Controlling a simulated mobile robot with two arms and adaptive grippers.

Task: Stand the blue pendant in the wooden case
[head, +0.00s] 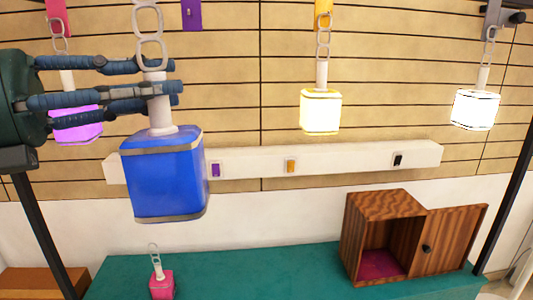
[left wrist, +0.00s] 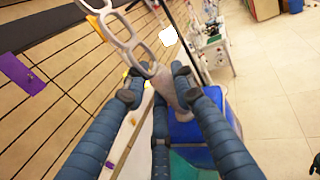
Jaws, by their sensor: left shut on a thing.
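The blue pendant (head: 163,178) is a blue block with grey bands, a pale neck and a chain of pale links above. My left gripper (head: 165,90) is shut on its neck and holds it upright, above the teal table. In the left wrist view, the fingers (left wrist: 178,78) are around the pale neck, and part of the blue block (left wrist: 190,132) shows behind them. The wooden case (head: 350,238) stands at the table's right end. Its door (head: 456,240) is open to the right, and the magenta floor inside shows bare.
A small pink pendant (head: 161,284) stands on the teal table (head: 265,268). Lit purple (head: 78,127), yellow (head: 320,113) and white (head: 475,110) pendants hang behind. A white rail with switches (head: 335,161) crosses the wall. The table between pink pendant and case is clear.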

